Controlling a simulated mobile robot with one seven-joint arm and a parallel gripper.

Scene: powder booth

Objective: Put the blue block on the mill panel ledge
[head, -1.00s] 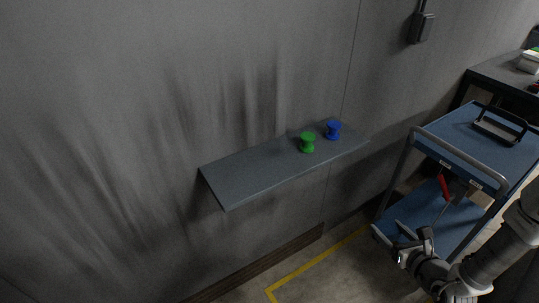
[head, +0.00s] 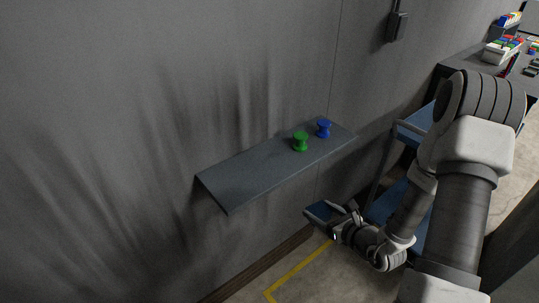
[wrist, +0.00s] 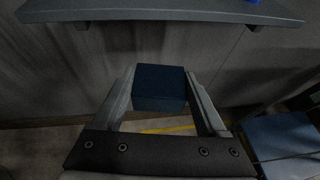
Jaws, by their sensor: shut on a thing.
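The mill panel ledge (head: 250,174) is a grey shelf on the dark wall; its front edge also crosses the top of the wrist view (wrist: 160,11). The dark blue block (wrist: 159,88) sits between the two fingers of my gripper (head: 338,217), which is shut on it. In the head view the block (head: 319,211) shows at the gripper's tip, lower than the ledge and to the right of its front corner. In the wrist view the block is apart from the ledge.
A green spool-shaped knob (head: 300,142) and a blue one (head: 324,129) stand on the ledge's right half; its left half is bare. A blue cart (head: 414,122) stands to the right, partly hidden by my arm. A dark table (head: 462,66) with bins is behind it.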

